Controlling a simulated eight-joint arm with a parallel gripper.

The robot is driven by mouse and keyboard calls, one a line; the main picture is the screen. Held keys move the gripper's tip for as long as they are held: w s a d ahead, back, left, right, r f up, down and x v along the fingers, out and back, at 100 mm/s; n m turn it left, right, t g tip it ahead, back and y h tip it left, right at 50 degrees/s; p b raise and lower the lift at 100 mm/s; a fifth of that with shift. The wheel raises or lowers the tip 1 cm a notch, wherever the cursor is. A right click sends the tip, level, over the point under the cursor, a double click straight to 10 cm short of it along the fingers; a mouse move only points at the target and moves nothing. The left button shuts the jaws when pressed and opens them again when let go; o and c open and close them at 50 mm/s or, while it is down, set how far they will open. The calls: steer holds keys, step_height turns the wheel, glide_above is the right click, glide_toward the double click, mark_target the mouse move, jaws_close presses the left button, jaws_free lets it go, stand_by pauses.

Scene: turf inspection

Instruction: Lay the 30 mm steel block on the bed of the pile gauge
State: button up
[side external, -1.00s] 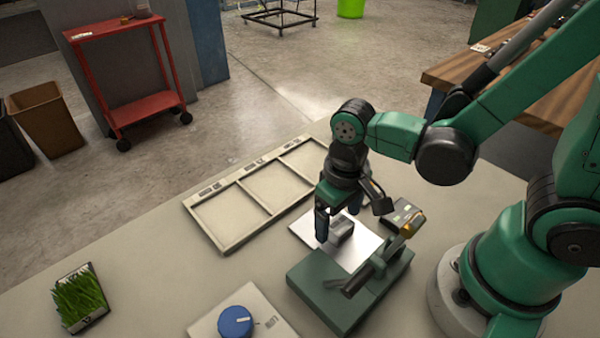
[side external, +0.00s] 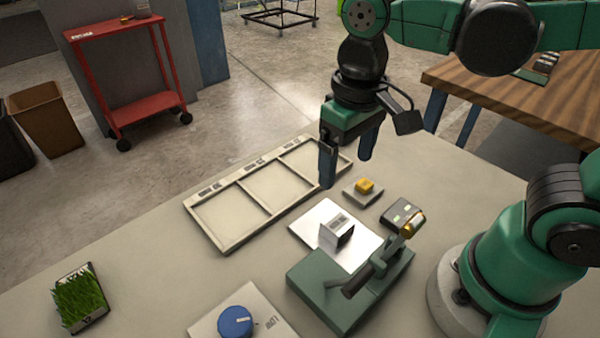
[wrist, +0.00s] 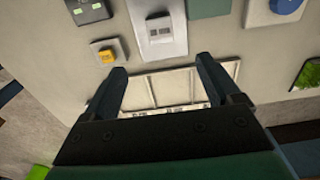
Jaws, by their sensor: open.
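The steel block (side external: 337,232), a small grey block with a dark side face, rests on the bright metal plate (side external: 311,217) that adjoins the green lever device, seemingly the pile gauge (side external: 318,281). I take the plate as its bed. In the wrist view the block (wrist: 160,28) sits on the plate (wrist: 174,47), clear of its edges. My gripper (side external: 346,170) is open and empty, well above the block and apart from it. Its two fingers (wrist: 161,66) point down with a wide gap between them.
A three-compartment tray (side external: 228,244) lies empty behind the plate. A yellow button (side external: 364,186), a dark box with green displays (side external: 402,213), a blue knob (side external: 235,321) and a turf sample (side external: 79,298) stand around. The gauge's lever (side external: 380,263) rises close beside the plate.

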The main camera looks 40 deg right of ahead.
steer(key=w+d+t, duration=0.4)
steer(key=d+t, duration=0.2)
steer(key=t, duration=0.1)
steer(key=shift+f, duration=0.2)
